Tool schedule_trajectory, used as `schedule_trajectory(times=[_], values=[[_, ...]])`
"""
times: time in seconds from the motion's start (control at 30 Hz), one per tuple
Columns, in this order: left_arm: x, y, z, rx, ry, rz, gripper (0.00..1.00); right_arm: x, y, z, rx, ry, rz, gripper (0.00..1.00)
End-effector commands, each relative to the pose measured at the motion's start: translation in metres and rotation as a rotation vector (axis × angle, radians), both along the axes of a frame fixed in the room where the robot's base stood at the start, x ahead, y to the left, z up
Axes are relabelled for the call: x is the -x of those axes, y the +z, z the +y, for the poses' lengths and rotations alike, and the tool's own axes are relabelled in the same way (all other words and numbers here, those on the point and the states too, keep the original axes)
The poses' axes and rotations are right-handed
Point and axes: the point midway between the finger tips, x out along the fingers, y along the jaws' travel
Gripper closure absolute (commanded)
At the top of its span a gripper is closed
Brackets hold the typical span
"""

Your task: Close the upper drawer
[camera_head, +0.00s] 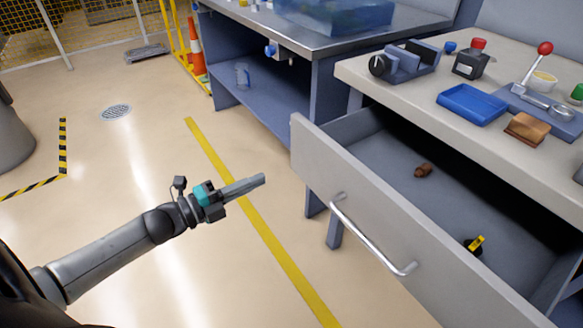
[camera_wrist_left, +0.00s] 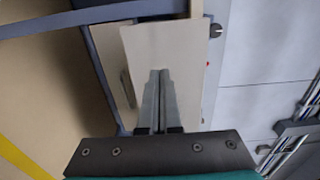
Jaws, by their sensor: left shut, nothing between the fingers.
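The upper drawer (camera_head: 385,215) stands pulled out from under the workbench in the head view. Its light front panel carries a silver bar handle (camera_head: 372,236). A small brown item (camera_head: 424,170) and a black and yellow item (camera_head: 475,244) lie inside it. My left gripper (camera_head: 262,180) is shut and empty, to the left of the drawer front and apart from the handle in the head view. In the left wrist view the fingers (camera_wrist_left: 157,75) point at a light panel (camera_wrist_left: 165,50), which looks like the drawer front; contact cannot be told. My right gripper is not in view.
A blue-grey bench (camera_head: 265,110) stands behind. The floor (camera_head: 120,180) around my left arm is clear.

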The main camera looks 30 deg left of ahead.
Motion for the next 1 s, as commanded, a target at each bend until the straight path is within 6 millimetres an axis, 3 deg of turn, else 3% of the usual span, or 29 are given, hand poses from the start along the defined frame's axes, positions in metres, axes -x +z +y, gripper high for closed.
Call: schedule_trajectory(times=[0.5,0.7,1.0], values=[[-0.068,-0.001,-0.038,0.0,0.001,-0.001,1.0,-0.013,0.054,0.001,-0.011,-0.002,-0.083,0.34],[-0.082,-0.001,-0.047,0.001,0.001,0.001,1.0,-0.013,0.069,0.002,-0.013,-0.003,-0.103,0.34],[-0.087,0.0,-0.05,0.001,0.002,0.002,1.0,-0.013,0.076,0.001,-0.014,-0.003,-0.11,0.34]])
